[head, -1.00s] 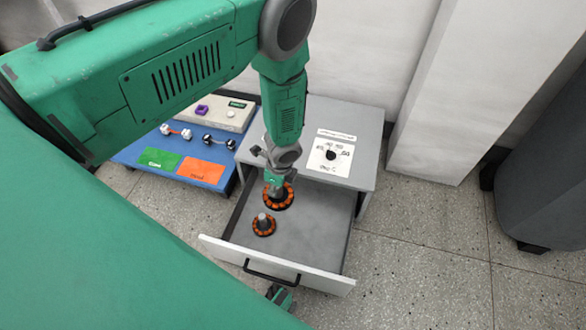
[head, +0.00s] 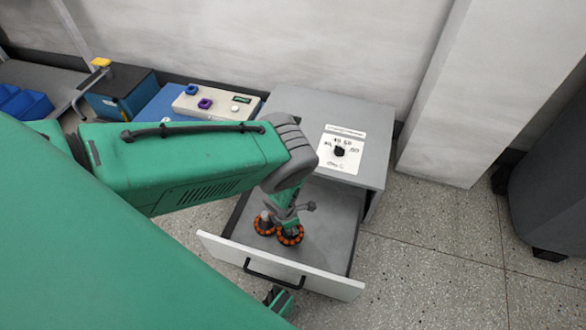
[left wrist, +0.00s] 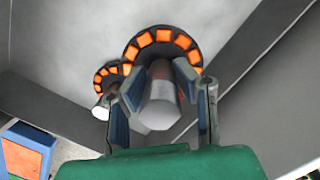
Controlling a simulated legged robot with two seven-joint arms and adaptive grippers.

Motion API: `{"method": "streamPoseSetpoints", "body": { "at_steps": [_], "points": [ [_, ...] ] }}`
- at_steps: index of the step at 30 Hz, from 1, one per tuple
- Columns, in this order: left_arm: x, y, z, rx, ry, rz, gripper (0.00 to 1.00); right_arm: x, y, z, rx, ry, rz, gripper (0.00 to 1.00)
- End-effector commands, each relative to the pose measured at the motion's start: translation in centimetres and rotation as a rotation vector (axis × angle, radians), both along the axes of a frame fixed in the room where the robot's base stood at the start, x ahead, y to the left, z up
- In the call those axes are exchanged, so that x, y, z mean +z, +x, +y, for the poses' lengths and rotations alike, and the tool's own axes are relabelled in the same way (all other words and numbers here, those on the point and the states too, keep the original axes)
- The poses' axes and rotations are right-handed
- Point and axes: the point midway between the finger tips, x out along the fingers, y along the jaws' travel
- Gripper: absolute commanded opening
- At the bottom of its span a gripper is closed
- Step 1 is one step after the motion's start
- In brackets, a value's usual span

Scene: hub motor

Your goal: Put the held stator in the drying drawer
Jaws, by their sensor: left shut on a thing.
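My left gripper (head: 288,224) is inside the open drying drawer (head: 335,215), shut on the shaft of a stator (head: 291,237) with a ring of orange segments. In the left wrist view, the fingers (left wrist: 160,100) flank the grey shaft and the held stator (left wrist: 163,42) is upright in the grip. It is at or just above the drawer floor; I cannot tell if it touches. A second stator (head: 264,226) stands close on its left and also shows in the left wrist view (left wrist: 104,78). Part of my right gripper (head: 278,298) shows below the drawer handle, its jaws unclear.
The grey drying cabinet (head: 290,105) with a dial panel stands behind the drawer. The drawer front (head: 330,287) has a black handle. Free floor lies at the drawer's right and back. A blue table (head: 155,108) with a beige tray (head: 217,107) stands at left.

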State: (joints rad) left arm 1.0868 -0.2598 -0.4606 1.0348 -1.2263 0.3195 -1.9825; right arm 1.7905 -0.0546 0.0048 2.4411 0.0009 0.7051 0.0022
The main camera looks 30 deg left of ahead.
Motion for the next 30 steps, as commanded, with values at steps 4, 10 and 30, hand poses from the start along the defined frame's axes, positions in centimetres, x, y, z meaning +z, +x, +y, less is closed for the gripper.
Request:
{"method": "streamPoseSetpoints", "body": {
  "at_steps": [4, 10, 30],
  "points": [
    [-3.3, 0.0, 0.1, 0.005, 0.000, -0.001, 0.00, -2.7, -0.1, 0.0, 0.000, 0.000, 0.001, 0.40],
    [-4.6, 0.1, 0.0, 0.006, 0.000, -0.001, 0.00, -3.7, -0.1, 0.0, 0.000, 0.000, 0.001, 0.40],
    [-8.2, 0.0, 0.0, 0.008, 0.001, 0.000, 0.00, -6.6, -0.1, 0.0, 0.000, 0.000, 0.001, 0.40]
  ]
}}
